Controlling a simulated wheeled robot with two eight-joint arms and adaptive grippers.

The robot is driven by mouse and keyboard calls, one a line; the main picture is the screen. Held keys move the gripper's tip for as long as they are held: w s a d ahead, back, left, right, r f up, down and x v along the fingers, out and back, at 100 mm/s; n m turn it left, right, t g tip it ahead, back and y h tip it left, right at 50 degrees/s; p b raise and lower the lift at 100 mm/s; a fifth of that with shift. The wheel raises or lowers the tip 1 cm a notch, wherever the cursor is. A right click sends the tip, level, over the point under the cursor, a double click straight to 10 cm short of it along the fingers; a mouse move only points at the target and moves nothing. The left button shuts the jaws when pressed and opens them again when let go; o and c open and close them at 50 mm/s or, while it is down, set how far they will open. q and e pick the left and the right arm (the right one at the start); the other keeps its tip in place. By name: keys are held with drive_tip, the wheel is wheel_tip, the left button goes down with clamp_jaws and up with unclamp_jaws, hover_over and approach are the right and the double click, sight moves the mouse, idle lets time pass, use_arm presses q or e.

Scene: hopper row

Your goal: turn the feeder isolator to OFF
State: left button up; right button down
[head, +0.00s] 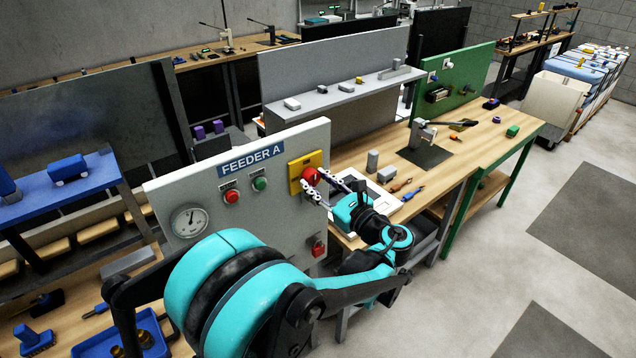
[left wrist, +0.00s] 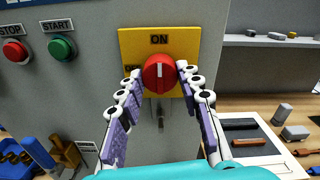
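The feeder isolator is a red round knob (head: 311,176) on a yellow plate (head: 296,185), at the right of the grey FEEDER A panel (head: 262,215). In the left wrist view the knob (left wrist: 159,72) has its white mark upright, pointing at the word ON. Other lettering left of the knob is mostly hidden by a finger. My left gripper (left wrist: 158,78) is open, its fingertips on either side of the knob with a narrow gap showing; I cannot tell whether either touches. It also shows in the head view (head: 322,192). My right gripper is not in view.
A red STOP button (left wrist: 15,50) and a green START button (left wrist: 60,47) sit left of the plate. A gauge (head: 188,222) and a red padlock (head: 319,247) are lower on the panel. A wooden bench (head: 470,150) with tools stands to the right.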

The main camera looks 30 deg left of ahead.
use_arm(q)
drive_tip(key=shift+n, duration=0.3)
drive_tip(key=n, duration=0.3)
drive_tip(key=shift+n+b, duration=0.3)
drive_tip(key=shift+n, duration=0.1)
drive_tip(key=n, duration=0.9)
drive_tip(key=shift+b, duration=0.3)
drive_tip(key=shift+n, duration=2.2)
drive_tip(key=o, duration=1.2)
drive_tip(key=shift+c, duration=0.2)
